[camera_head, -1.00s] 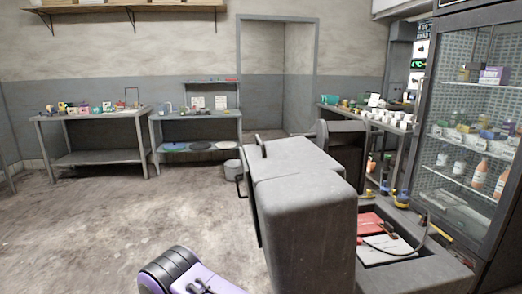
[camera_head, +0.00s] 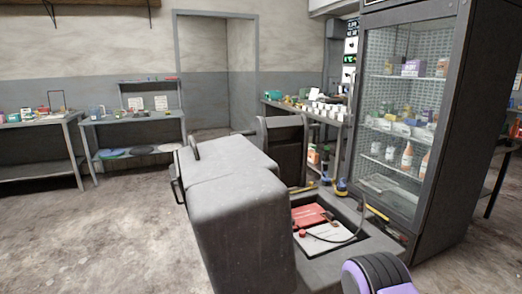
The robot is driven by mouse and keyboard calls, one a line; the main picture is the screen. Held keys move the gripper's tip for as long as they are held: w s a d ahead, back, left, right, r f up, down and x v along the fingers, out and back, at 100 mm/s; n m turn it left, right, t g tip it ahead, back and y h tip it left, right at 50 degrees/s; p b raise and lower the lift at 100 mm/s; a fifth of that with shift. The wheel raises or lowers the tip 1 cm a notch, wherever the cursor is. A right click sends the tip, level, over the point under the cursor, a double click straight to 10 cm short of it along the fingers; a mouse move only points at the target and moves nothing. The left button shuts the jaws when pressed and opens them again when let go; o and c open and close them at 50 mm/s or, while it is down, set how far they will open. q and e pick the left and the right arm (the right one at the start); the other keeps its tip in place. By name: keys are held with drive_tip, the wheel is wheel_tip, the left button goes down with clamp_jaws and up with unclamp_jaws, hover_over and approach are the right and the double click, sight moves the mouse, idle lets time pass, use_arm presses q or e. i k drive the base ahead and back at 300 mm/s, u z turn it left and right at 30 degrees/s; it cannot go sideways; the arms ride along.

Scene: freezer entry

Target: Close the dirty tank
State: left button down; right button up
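A large grey tank-like body (camera_head: 237,215) of a floor machine stands in the middle foreground, apparently the dirty tank. It has a dark bar handle (camera_head: 178,192) on its left side and a small upright grip (camera_head: 194,147) on top. To its right an open compartment (camera_head: 340,262) shows a red block and a white block with a dark cable over them. The grey body stands beside this opening and does not cover it. A purple and black part of my arm shows at the lower right edge, near the compartment. Neither gripper's fingers are visible.
A glass-door fridge (camera_head: 398,125) with bottles stands close behind the compartment at right. A dark chair-like upright (camera_head: 281,145) and a shelf table with white cups (camera_head: 325,113) are behind the machine. Shelved tables (camera_head: 140,120) line the back wall. The floor (camera_head: 100,240) at left is clear.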

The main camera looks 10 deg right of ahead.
sight(239, 204)
drive_tip(key=z, duration=0.2)
drive_tip(key=i, duration=1)
